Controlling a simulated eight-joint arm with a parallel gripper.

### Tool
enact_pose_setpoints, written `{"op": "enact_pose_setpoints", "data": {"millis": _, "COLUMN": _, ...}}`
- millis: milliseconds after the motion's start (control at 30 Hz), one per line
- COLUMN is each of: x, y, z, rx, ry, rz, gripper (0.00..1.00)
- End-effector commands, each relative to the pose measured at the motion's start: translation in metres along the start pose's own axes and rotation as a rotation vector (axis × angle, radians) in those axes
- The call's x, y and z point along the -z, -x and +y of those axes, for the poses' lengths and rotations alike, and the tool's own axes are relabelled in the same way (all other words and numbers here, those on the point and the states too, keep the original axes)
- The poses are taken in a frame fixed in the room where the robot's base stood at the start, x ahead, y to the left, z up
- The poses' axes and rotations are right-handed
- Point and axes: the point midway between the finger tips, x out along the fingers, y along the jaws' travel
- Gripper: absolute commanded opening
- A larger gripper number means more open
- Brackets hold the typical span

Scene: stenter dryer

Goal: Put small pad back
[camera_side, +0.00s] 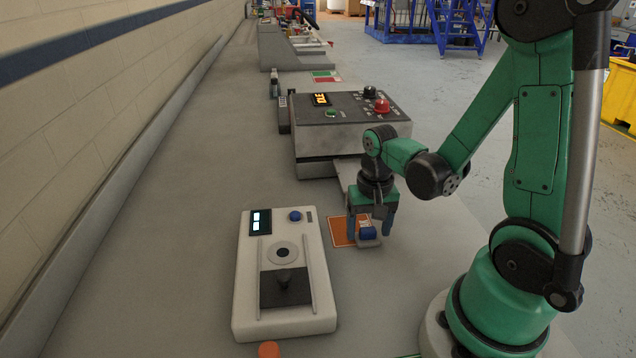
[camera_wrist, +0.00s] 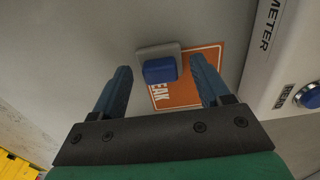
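A small pad (camera_side: 368,234), blue on a grey base, sits at the right edge of an orange marked patch (camera_side: 341,231) on the bench. I take this to be the task's small pad. In the wrist view the pad (camera_wrist: 160,70) lies between the fingertips, overlapping the orange patch (camera_wrist: 178,95) with partly hidden white letters. My gripper (camera_side: 369,229) points down with one blue finger on each side of the pad. It is open, with gaps between the fingers and the pad in the wrist view (camera_wrist: 161,70). I cannot tell the exact fingertip height.
A white meter (camera_side: 250,300) with a blue button and a dark sliding block stands left of the patch; its edge shows in the wrist view (camera_wrist: 290,60). A grey control box (camera_side: 345,125) with a red knob stands behind.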

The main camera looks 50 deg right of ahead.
Motion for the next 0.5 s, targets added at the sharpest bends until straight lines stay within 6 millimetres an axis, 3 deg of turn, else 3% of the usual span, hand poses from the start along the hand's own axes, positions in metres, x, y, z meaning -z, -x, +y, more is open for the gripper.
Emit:
{"op": "enact_pose_setpoints", "data": {"millis": 267, "x": 0.0, "y": 0.008, "z": 0.0, "rx": 0.0, "ry": 0.0, "rz": 0.0, "gripper": 0.7}}
{"op": "enact_pose_setpoints", "data": {"millis": 500, "x": -0.001, "y": 0.035, "z": 0.0, "rx": 0.0, "ry": 0.0, "rz": 0.0, "gripper": 0.7}}
